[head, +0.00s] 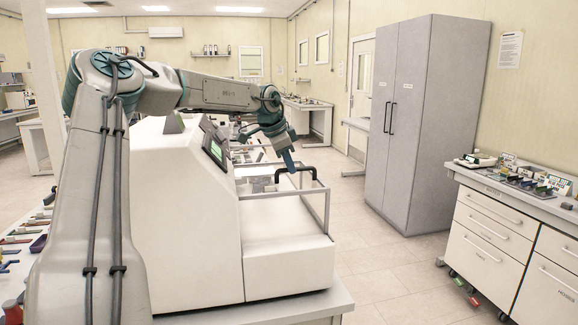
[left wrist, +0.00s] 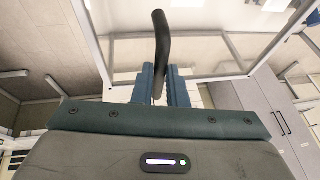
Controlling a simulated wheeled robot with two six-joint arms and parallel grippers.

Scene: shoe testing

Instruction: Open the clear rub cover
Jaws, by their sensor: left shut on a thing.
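The clear rub cover (head: 283,189) is a transparent box with a pale frame on the right part of a white machine (head: 190,225). It carries a black handle (head: 296,171) on its top edge. My left gripper (head: 288,163) reaches down onto this handle from above. In the left wrist view, the two blue fingers (left wrist: 160,85) are shut on the black handle (left wrist: 159,38), which stands up between them. The pale cover frame (left wrist: 120,36) runs behind it. The cover appears down in the head view. My right gripper is in neither view.
A small green-lit screen (head: 215,150) sits on the machine. The floor (head: 375,240) between the machine and cabinet is clear.

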